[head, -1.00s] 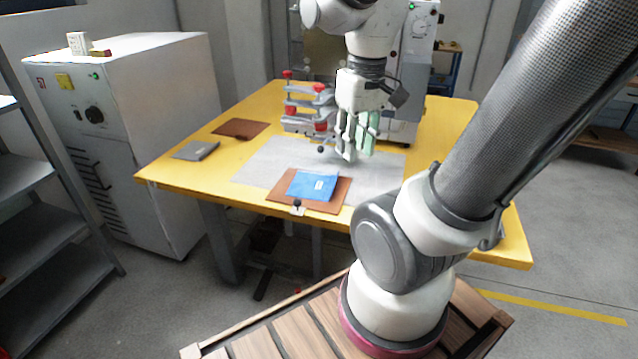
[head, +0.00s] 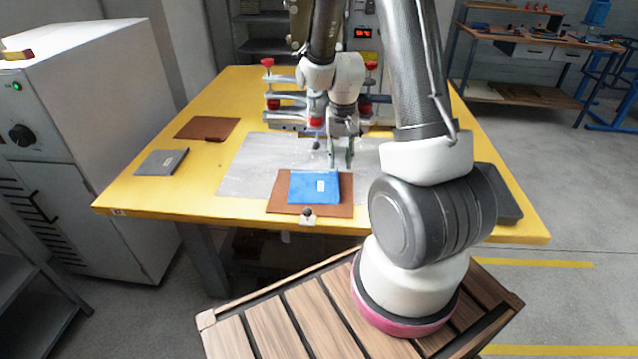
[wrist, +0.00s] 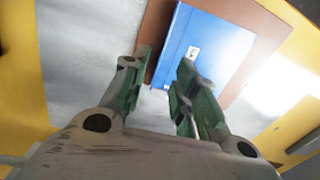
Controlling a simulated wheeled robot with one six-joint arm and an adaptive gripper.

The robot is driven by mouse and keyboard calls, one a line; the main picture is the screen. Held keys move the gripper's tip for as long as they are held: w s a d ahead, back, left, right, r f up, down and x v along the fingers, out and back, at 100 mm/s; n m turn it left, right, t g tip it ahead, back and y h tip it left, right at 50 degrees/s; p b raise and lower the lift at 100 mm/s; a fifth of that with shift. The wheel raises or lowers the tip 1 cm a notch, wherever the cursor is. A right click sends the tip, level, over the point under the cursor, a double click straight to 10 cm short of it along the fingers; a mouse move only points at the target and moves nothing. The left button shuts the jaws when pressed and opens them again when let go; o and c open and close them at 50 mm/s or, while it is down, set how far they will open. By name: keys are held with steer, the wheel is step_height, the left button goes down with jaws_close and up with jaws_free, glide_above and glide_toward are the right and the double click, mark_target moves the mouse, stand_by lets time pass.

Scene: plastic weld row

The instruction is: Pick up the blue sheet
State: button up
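The blue sheet (head: 314,187) lies flat on a brown sheet (head: 282,198) near the front edge of the yellow table. It has a small white label. In the wrist view the blue sheet (wrist: 208,50) is ahead of my fingers, with the brown sheet (wrist: 152,28) under it. My gripper (head: 341,160) is just behind the blue sheet, over the grey plate.
A grey sheet (head: 162,162) and another brown sheet (head: 207,128) lie on the left of the yellow table (head: 130,190). Clamps with red knobs (head: 268,104) stand behind my gripper. A small black knob (head: 307,213) sits at the brown sheet's front edge. The grey plate (head: 240,170) has bare room at left.

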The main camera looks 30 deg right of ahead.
mark_target(314, 184)
steer(key=f, duration=0.7)
steer(key=shift+a+f, duration=0.2)
steer(key=shift+f, duration=0.2)
jaws_close()
